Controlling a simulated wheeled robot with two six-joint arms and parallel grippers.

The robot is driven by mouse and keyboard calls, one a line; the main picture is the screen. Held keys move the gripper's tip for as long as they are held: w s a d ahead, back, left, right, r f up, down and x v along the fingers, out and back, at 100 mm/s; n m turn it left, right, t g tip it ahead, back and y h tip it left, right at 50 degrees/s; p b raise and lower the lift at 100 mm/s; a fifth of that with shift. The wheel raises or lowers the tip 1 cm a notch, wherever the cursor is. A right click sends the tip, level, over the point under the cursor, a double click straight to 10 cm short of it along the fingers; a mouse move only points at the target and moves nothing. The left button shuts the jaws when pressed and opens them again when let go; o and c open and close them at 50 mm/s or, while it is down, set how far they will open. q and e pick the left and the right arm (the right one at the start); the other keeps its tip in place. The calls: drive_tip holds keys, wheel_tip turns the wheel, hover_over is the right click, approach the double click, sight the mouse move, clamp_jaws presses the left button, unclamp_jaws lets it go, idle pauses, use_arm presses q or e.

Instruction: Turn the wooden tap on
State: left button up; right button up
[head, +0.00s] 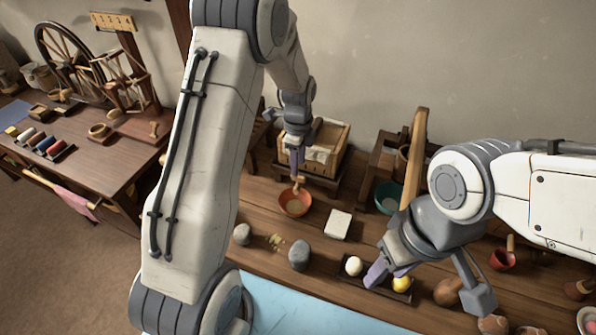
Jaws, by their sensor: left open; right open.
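A wooden box on a stand (338,137), lined with pale cloth, stands at the back of the wooden counter. A small wooden piece that looks like the tap (298,184) shows at its front, above an orange bowl (296,207). My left gripper (297,165) is open, with its purple-tipped fingers pointing down at the tap. It partly hides the tap, and I cannot tell whether they touch. The tap's handle position cannot be made out. My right gripper (425,287) is open, low over the front right of the counter, by a dark tray.
The dark tray (349,279) holds a white ball (354,266) and a yellow ball (402,284). Grey stones (299,255), a white block (338,224) and a green bowl (388,197) lie nearby. A spinning wheel (68,60) stands on the left table.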

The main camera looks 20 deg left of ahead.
sight(298, 180)
use_arm(q)
drive_tip(key=shift+f, duration=2.15)
clamp_jaws()
